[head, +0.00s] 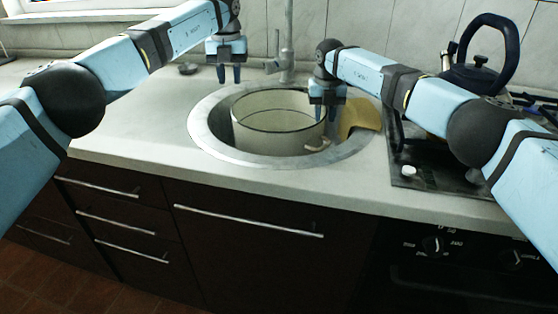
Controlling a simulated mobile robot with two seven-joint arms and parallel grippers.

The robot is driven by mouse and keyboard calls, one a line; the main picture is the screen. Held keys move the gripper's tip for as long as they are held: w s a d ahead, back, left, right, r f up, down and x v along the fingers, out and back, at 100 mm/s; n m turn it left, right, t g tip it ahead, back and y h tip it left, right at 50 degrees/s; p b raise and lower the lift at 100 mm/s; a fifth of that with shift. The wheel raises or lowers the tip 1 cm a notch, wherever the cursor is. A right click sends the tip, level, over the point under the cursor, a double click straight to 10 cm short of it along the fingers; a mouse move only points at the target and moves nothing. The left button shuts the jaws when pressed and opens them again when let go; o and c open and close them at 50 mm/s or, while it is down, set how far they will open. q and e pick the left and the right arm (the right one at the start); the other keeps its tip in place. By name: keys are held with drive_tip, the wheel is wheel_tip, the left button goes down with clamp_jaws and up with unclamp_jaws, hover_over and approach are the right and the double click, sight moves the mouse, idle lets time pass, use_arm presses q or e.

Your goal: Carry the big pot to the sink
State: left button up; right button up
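The big pot (272,137), cream enamel with a dark rim line, sits upright inside the round metal sink (205,143). A pale handle (318,146) shows at its front right. My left gripper (229,78) is open and empty, above and behind the pot's back left rim, apart from it. My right gripper (326,115) is at the pot's right rim with its fingers pointing down and apart. I see nothing clearly held between them, and whether they touch the rim I cannot tell. The pot's lower part is hidden in the sink.
A faucet (287,45) stands behind the sink. A yellowish, cloth-like thing (360,117) lies over the sink's right edge. A dark kettle (478,72) stands on the stove (430,178) at the right. The counter (130,125) left of the sink is clear; a small dark dish (187,69) lies behind.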

wheel_tip(320, 180, up, 12)
idle(0.4)
